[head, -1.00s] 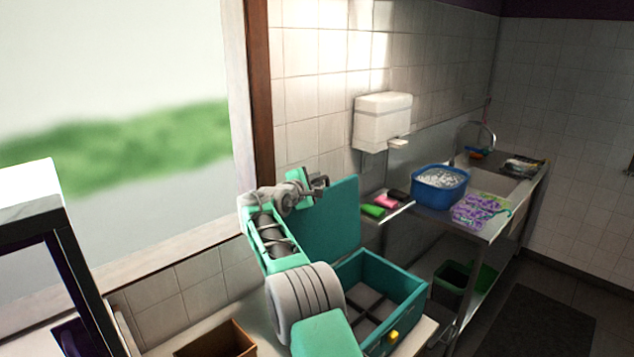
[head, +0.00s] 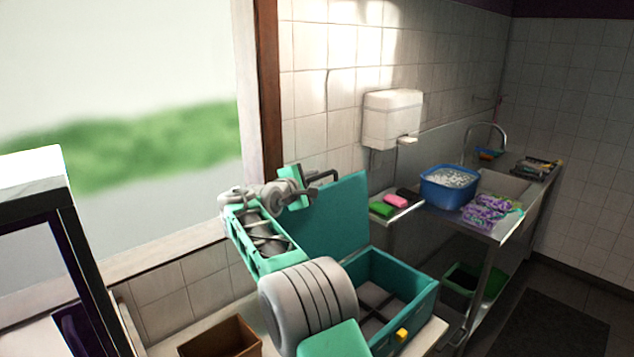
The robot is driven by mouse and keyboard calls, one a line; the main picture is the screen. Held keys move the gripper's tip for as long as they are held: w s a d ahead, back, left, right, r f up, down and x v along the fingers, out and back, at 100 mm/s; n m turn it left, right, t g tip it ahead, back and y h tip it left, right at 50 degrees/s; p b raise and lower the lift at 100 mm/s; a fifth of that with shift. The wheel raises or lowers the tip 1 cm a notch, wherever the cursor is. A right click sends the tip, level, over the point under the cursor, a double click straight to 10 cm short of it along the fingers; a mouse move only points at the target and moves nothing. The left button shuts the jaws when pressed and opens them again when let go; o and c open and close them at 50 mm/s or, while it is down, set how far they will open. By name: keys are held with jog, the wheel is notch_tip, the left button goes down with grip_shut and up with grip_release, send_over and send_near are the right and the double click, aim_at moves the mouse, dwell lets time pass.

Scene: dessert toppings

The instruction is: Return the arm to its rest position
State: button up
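My arm reaches up from the bottom of the head view, bent at the large grey ribbed joint, with green and grey links above it. My gripper (head: 322,185) is at the arm's far end, in front of the raised lid of the green box. It is small and seen from the side, partly behind the wrist. Nothing can be made out in it, and I cannot tell whether its fingers are apart or together.
An open green box (head: 424,312) with dividers and a yellow latch stands on the counter right of my arm. A brown wooden box (head: 219,339) is left of it. A steel sink table (head: 478,228) with a blue tub (head: 449,187) is at right. A dark frame (head: 70,245) stands at far left.

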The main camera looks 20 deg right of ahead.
jog(key=s+a+f+m+g+y, duration=0.2)
jog(key=s+a+f+m+y, duration=0.2)
jog(key=s, duration=1)
jog(key=s+a+f+m+g+y, duration=0.1)
jog(key=s+a+f+m+y, duration=0.3)
jog(key=s, duration=1)
jog(key=s+a+f+m+g+y, duration=0.2)
jog(key=s+a+f+m+y, duration=0.2)
jog(key=s+a+f, duration=0.4)
jog(key=s+a, duration=0.3)
jog(key=s, duration=0.3)
jog(key=shift+s+a+f+m+g+b, duration=0.15)
jog(key=shift+a+f+m+g+b, duration=0.15)
jog(key=shift+f+m+b, duration=0.1)
